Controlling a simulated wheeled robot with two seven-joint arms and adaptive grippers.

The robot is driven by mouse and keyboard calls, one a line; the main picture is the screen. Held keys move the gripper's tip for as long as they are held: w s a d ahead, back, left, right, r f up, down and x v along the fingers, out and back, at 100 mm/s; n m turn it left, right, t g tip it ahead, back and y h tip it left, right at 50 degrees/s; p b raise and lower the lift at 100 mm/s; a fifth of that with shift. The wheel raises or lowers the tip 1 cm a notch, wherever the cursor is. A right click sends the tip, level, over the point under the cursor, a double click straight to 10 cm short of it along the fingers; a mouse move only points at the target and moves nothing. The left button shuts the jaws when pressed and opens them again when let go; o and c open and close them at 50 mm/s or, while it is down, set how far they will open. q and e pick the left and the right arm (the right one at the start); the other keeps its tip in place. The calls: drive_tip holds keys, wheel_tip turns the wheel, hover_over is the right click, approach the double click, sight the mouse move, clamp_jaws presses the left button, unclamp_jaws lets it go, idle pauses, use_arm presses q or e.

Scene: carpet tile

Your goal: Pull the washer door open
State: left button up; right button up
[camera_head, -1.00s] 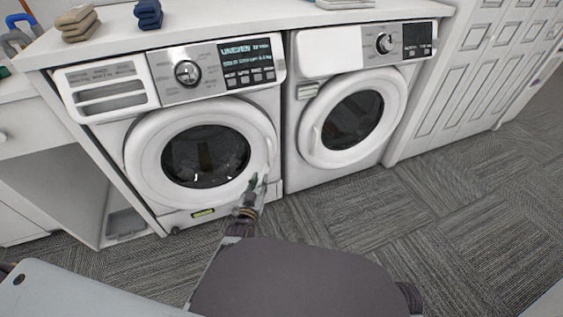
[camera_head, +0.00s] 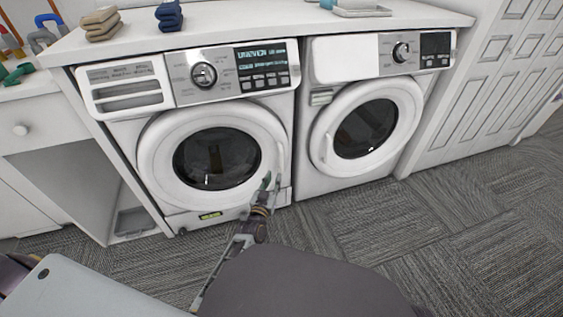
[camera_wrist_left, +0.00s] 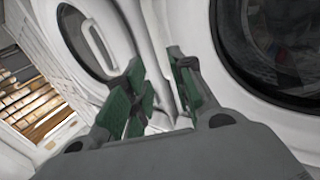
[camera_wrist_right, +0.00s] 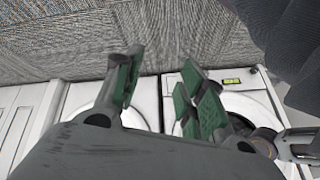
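The left front-loading washer (camera_head: 131,122) has its round white door (camera_head: 155,158) closed, with dark glass (camera_head: 216,159) in the middle. Its door handle (camera_head: 281,160) is on the door's right rim. My left gripper (camera_head: 268,183) is at the lower right of this door, close to the handle. In the left wrist view my left gripper (camera_wrist_left: 160,88) is open, with white parts of the machine showing between and beyond its green-padded fingers; whether the handle is between them I cannot tell. In the right wrist view my right gripper (camera_wrist_right: 155,88) is open and empty.
A second front-loader (camera_head: 318,130) stands to the right, its door closed. A white countertop (camera_head: 240,22) runs above both, with folded cloths (camera_head: 101,24) on it. A panelled door (camera_head: 500,85) is at the right. Carpeted floor (camera_head: 350,225) in front is clear.

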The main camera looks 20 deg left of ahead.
sight(281, 161)
use_arm(q)
drive_tip(key=shift+w+b, duration=1.05)
drive_tip(key=shift+w, duration=1.95)
drive_tip(key=shift+w+b, duration=0.6)
drive_tip(key=shift+w, duration=0.8)
drive_tip(key=shift+w+f+b, duration=0.1)
drive_tip(key=shift+w+b, duration=0.35)
drive_tip(key=shift+w, duration=1)
use_arm(e)
wheel_tip(281, 161, down, 8)
drive_tip(key=a+t+y, duration=0.1)
drive_tip(key=shift+a+m+t, duration=0.25)
drive_tip(key=shift+m+t, duration=0.05)
drive_tip(key=shift+m, duration=0.1)
drive_tip(key=shift+w+r, duration=0.1)
drive_tip(key=shift+w, duration=0.1)
use_arm(q)
drive_tip(key=c, duration=0.4)
clamp_jaws()
use_arm(e)
drive_tip(key=shift+w+r, duration=0.15)
